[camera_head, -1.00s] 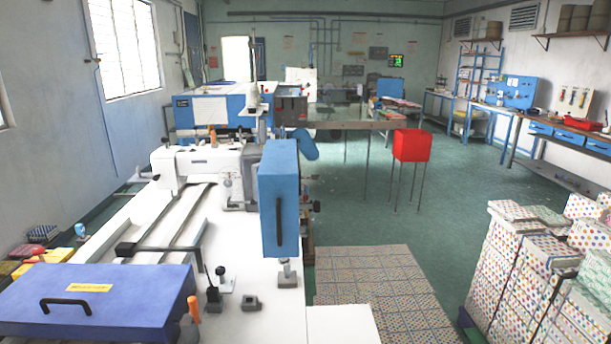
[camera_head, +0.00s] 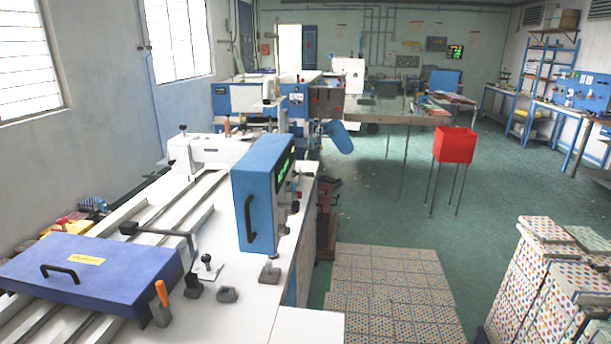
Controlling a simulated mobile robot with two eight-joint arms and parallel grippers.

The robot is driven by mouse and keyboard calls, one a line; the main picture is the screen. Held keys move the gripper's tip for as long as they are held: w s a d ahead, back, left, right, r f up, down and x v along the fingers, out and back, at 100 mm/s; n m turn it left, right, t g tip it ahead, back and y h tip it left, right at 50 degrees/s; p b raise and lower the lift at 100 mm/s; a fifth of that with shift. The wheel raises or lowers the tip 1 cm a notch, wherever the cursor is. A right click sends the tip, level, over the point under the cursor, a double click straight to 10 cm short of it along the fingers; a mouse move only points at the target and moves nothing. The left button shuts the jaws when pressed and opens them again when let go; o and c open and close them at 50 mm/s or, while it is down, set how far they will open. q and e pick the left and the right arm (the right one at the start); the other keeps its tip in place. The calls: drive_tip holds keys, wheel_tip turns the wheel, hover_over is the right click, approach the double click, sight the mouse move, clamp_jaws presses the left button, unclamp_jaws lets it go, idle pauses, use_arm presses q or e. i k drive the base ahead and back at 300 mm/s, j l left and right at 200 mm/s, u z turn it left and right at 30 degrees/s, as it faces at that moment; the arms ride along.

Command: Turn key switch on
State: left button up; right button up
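A white sewing machine bed (camera_head: 235,265) runs along the left side. A blue control box (camera_head: 255,195) stands upright on it, with a black handle on its near face. Its right side, seen at a steep angle, carries a dark panel with a green display (camera_head: 284,168) and small dark knobs or buttons (camera_head: 295,190). I cannot make out which of these, if any, is the key switch. Neither of my grippers is in view.
A blue cover (camera_head: 95,275) with a black handle lies on the machine at the near left. A red bin (camera_head: 454,146) on thin legs stands further back. Patterned boxes (camera_head: 535,290) are stacked at right. A patterned mat (camera_head: 390,290) and clear green floor lie between.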

sight(295, 173)
drive_tip(key=l+u, duration=0.15)
drive_tip(key=l, duration=0.2)
drive_tip(key=i+l+u, duration=0.15)
drive_tip(key=l, duration=0.2)
drive_tip(key=i+l+u, duration=0.15)
drive_tip(key=i+l, duration=0.25)
drive_tip(key=i+l+u, duration=0.2)
drive_tip(key=i+l, duration=0.15)
drive_tip(key=l, duration=0.1)
